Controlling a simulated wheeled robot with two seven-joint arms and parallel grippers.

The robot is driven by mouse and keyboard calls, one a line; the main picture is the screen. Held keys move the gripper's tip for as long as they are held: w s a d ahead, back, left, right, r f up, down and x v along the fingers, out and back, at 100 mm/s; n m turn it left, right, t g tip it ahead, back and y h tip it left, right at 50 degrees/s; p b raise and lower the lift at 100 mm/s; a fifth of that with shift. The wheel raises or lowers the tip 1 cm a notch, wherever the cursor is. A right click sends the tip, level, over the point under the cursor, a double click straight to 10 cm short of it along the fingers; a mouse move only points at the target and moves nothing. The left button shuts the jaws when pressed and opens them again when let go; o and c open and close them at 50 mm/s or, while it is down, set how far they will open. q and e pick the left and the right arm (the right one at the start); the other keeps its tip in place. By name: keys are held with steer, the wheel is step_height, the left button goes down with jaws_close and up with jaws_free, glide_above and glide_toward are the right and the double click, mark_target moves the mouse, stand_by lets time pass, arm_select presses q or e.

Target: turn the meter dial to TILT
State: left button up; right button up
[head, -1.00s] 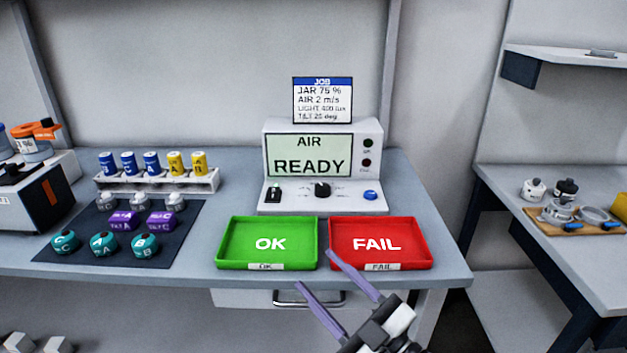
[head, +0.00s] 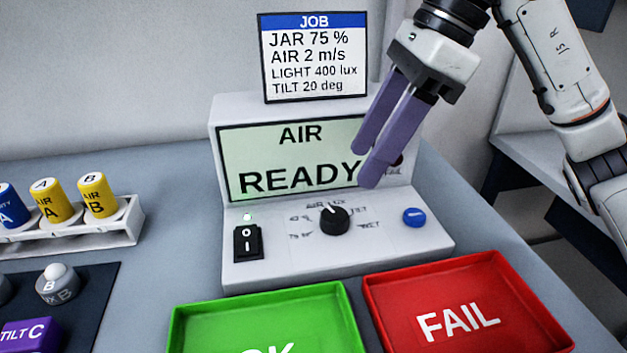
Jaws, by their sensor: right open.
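The meter (head: 285,262) is a white console on the bench, with a screen (head: 250,150) reading AIR READY. Its black dial (head: 334,220) sits in the middle of the sloped panel, with a white pointer mark toward the upper left, near AIR. My right gripper (head: 366,172) has purple fingers pointing down, in front of the screen's right side, above and right of the dial. It is open, empty and apart from the dial. My left gripper is not in view.
A black rocker switch (head: 248,243) and blue button (head: 413,217) flank the dial. A green OK tray (head: 182,325) and red FAIL tray (head: 395,328) stand in front. A JOB card (head: 314,57) is above the meter. A rack (head: 95,238) of cylinders stands left.

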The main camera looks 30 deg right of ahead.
mark_target(335, 214)
steer(key=x, duration=0.1)
steer(key=b+x, duration=0.1)
steer(key=x, duration=0.2)
steer(key=shift+s+d+f, duration=0.1)
steer(key=shift+s+f, duration=0.15)
steer(key=shift+f, duration=0.1)
steer(key=b+x, duration=0.1)
steer(key=x, duration=0.3)
steer(key=shift+w+a+f, duration=0.2)
steer(key=shift+w+f, duration=0.05)
steer(key=shift+f, duration=0.3)
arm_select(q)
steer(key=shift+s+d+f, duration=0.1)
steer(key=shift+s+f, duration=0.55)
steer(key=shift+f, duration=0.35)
arm_select(e)
steer(key=c, duration=1)
steer(key=shift+c, duration=0.2)
